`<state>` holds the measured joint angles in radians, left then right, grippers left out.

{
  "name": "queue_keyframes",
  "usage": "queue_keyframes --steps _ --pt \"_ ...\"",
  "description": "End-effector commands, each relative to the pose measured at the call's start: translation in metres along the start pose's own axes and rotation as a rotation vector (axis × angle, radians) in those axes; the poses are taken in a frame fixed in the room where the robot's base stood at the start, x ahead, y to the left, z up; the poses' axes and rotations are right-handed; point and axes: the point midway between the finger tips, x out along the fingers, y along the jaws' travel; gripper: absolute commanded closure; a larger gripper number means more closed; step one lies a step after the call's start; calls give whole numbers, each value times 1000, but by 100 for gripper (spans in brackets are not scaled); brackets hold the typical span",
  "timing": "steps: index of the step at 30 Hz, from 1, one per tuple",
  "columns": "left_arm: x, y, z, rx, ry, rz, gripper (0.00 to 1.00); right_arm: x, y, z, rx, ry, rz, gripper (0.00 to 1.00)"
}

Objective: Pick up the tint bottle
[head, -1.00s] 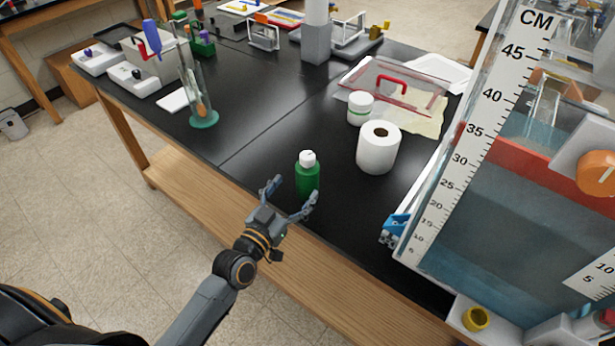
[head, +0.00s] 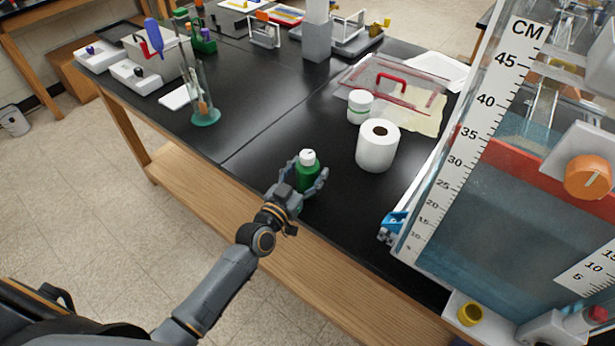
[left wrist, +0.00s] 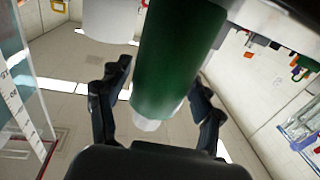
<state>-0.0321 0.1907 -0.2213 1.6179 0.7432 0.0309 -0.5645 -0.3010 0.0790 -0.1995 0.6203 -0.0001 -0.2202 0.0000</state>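The tint bottle (head: 307,174) is green with a white cap and stands upright near the front edge of the black bench. My left gripper (head: 311,177) is around it, one finger on each side, low against the body. In the left wrist view the green bottle (left wrist: 178,60) fills the space between the fingers (left wrist: 163,75). Narrow gaps show beside the bottle there, and the gripper looks open, with no clear grip. My right gripper is in neither view.
A white paper roll (head: 378,146) and a white jar (head: 360,106) stand behind and right of the bottle. A large water tank (head: 480,180) with a ruler blocks the right side. A glass cylinder (head: 205,100) stands at left. The bench between is clear.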

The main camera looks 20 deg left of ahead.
Motion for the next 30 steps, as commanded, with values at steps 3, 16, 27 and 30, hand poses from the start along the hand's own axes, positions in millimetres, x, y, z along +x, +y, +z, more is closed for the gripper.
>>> queue_keyframes --steps 3,16,27,30 --pt "0 0 0 0 0 0 67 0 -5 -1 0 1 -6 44" --pt "0 0 -5 -1 3 0 85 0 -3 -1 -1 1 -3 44" --pt "-26 -3 -62 -1 5 -1 85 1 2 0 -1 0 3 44" --pt "-44 -6 -84 1 6 -1 85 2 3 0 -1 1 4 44"
